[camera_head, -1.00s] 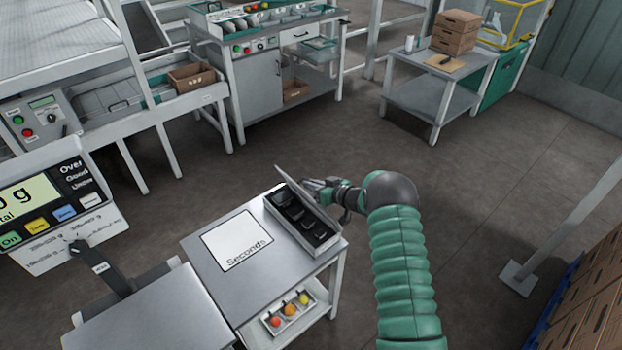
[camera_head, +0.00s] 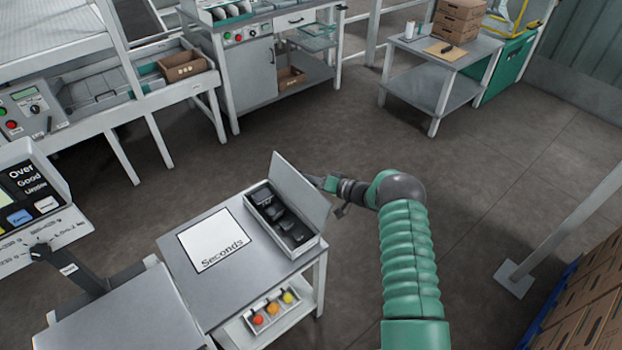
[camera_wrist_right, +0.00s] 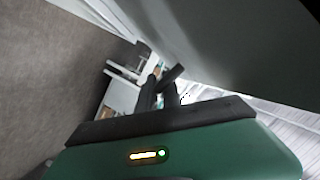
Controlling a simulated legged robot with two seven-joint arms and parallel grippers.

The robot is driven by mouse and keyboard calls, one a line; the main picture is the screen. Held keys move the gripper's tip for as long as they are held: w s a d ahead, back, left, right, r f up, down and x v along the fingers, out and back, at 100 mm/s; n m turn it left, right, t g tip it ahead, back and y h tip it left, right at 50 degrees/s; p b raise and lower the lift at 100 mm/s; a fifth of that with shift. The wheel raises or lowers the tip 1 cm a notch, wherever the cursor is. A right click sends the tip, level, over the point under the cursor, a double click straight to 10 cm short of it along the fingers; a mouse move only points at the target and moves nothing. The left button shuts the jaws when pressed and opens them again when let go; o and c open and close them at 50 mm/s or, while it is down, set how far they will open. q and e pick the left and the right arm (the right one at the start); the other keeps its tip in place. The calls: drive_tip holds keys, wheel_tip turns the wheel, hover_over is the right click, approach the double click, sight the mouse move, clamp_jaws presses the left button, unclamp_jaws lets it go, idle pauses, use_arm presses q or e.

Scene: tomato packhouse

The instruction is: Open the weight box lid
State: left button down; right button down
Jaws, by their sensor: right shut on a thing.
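The weight box (camera_head: 310,246) is a grey case with dark weights in black slots, at the right end of the steel table. Its flat grey lid (camera_head: 300,192) stands raised along the box's right side, close to upright, with the inside exposed. My right gripper (camera_head: 322,183) is at the lid's outer right edge, shut on it; the lid partly hides the fingertips. In the right wrist view the dark fingers (camera_wrist_right: 163,88) reach to a large grey surface, which looks like the lid (camera_wrist_right: 235,45). My left gripper is not in view.
A white "Seconds" mat (camera_head: 217,240) lies left of the box on the table. A tray (camera_head: 272,312) of tomatoes sits on the shelf below. A scale display (camera_head: 28,200) stands at the left. Floor right of the table is clear; stacked cartons (camera_head: 590,305) stand far right.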

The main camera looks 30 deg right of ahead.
drive_tip(key=shift+d+f, duration=0.1)
drive_tip(key=shift+f, duration=0.05)
idle(0.3)
drive_tip(key=c, duration=1.8)
unclamp_jaws()
drive_tip(key=v, duration=1.6)
drive_tip(key=shift+s+d, duration=0.3)
